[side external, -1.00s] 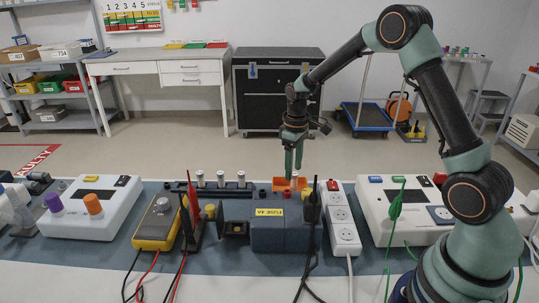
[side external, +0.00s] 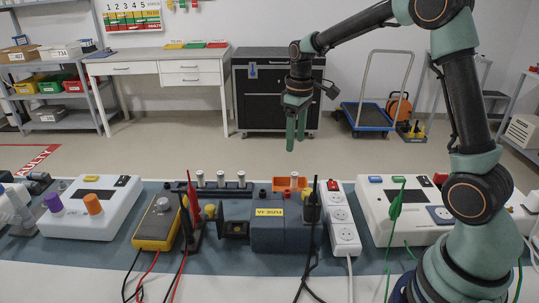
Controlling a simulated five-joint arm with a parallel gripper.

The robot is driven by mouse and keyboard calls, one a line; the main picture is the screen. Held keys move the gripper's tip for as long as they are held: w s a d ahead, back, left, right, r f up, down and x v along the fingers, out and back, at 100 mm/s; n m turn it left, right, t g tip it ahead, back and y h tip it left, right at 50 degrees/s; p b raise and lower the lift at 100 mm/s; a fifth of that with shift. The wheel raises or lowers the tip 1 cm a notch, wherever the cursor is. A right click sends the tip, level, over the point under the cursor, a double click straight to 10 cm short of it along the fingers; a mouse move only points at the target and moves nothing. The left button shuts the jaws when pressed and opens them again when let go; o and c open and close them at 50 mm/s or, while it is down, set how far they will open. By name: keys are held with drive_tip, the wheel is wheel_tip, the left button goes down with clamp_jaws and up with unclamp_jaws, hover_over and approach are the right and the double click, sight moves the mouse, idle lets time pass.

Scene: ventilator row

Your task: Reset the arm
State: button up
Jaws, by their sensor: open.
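My gripper (side external: 296,140), with two green fingers, hangs pointing down in mid-air, well above the bench and in front of the black cabinet. It is open, with nothing seen between its fingers. My arm arches up from the right, and its upper bend is cut off by the top edge. Below the gripper, an orange tray (side external: 283,184) sits behind the blue-grey box, with a pale upright cylinder (side external: 294,180) at it. I cannot tell whether the cylinder stands inside the tray or just behind its front wall.
A dark rack (side external: 235,186) holds three pale cylinders. A blue-grey box (side external: 282,235) with a yellow label, a yellow meter (side external: 158,226), a white power strip (side external: 343,230) and white consoles fill the bench. Red, black and green probes stick up. Air around the gripper is free.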

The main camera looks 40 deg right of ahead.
drive_tip(key=s+a+r+m+t, duration=0.1)
drive_tip(key=s+a+r, duration=0.3)
drive_tip(key=s, duration=0.4)
drive_tip(key=s+a+r+m+t, duration=0.1)
drive_tip(key=s+a+r+t, duration=0.3)
drive_tip(key=s, duration=0.4)
drive_tip(key=shift+a+r+m, duration=0.15)
drive_tip(key=shift+a+m, duration=0.25)
